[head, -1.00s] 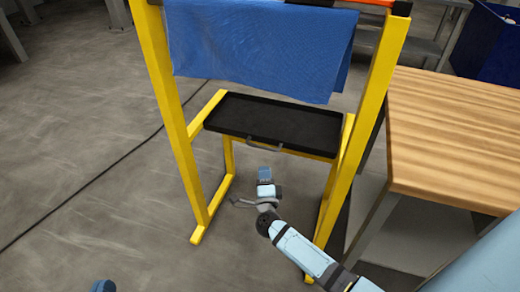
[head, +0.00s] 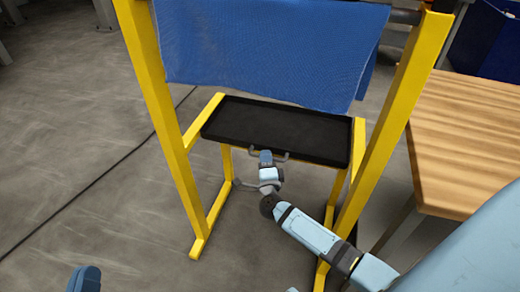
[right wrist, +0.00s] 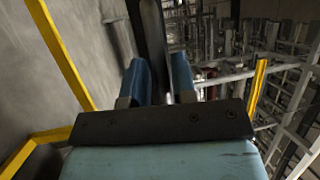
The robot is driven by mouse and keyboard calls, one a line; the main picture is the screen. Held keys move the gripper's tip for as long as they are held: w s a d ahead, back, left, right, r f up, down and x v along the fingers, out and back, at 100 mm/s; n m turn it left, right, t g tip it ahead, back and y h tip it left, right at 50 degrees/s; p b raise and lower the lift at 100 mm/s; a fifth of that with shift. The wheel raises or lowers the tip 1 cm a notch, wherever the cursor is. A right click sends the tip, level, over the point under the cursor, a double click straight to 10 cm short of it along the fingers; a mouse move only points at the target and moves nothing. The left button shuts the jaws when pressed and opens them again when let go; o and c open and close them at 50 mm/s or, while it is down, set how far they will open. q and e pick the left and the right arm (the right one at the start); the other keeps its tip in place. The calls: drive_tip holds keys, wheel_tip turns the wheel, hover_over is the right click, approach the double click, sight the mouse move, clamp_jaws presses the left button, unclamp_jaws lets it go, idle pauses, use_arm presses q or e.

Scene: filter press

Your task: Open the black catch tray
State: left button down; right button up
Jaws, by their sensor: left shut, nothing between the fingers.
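The black catch tray (head: 285,128) sits in the yellow frame, below the hanging blue cloth. A grey bar handle (head: 284,156) is on its front edge. My right gripper (head: 266,158) is at the left part of this handle, just in front of the tray. In the right wrist view, its two blue fingers (right wrist: 160,82) stand apart, with a grey bar seen between them; contact is not clear. The tray's dark edge (right wrist: 153,35) rises beyond the fingers. My left gripper (head: 84,279) is shut and empty at the bottom left, far from the tray.
The yellow frame's posts (head: 160,100) stand on both sides of the tray. A blue cloth (head: 270,50) hangs above it. A wooden table (head: 465,140) stands close on the right. The floor in front and to the left is clear except for a dark cable (head: 85,193).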

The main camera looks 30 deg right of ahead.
drive_tip(key=shift+w+d+r, duration=0.1)
drive_tip(key=shift+w+d, duration=0.15)
drive_tip(key=shift+w, duration=0.15)
use_arm(q)
drive_tip(key=shift+w, duration=0.35)
use_arm(e)
clamp_jaws()
drive_tip(key=shift+s, duration=0.1)
